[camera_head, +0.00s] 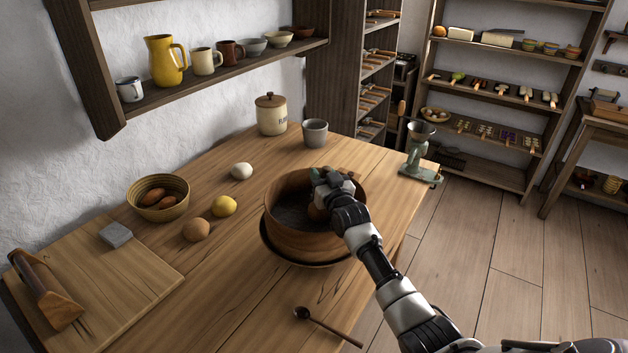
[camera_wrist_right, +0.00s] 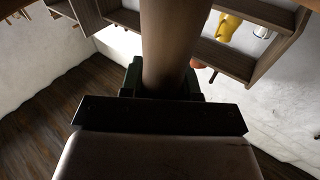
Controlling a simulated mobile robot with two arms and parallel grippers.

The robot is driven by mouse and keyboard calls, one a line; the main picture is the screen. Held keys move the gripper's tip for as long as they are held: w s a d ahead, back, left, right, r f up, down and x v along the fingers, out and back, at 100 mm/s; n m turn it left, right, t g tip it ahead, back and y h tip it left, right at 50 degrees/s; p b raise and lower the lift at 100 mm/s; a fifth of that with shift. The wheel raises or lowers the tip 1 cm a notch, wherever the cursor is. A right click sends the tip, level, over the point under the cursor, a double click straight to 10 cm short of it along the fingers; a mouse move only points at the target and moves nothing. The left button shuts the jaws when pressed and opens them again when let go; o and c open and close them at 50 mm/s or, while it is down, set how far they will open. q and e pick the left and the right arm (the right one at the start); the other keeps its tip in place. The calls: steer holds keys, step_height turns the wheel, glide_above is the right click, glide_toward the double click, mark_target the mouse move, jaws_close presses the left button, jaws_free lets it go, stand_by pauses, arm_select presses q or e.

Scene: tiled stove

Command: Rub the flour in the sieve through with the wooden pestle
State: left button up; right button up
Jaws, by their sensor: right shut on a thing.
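The round wooden sieve (camera_head: 292,233) stands on the table, with a darker rounded vessel (camera_head: 272,250) showing under its rim. The bottom inside the sieve looks dark grey, and I cannot make out flour on it. My right gripper (camera_head: 322,185) is over the right half of the sieve, around rim height. It is shut on the wooden pestle (camera_wrist_right: 167,45), which shows as a brown shaft between the fingers in the right wrist view. In the head view the gripper hides most of the pestle, and I cannot tell whether its lower end touches the mesh. My left gripper is not in view.
A spoon (camera_head: 325,325) lies in front. A lidded jar (camera_head: 271,115), a grey cup (camera_head: 315,132) and a grinder (camera_head: 420,155) stand farther back. A cutting board (camera_head: 130,275) lies left.

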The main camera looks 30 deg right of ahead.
step_height(320, 180, up, 12)
steer(key=d+p, duration=0.2)
steer(key=p, duration=0.7)
steer(key=shift+d+p, duration=0.2)
steer(key=shift+p, duration=0.1)
stand_by(0.4)
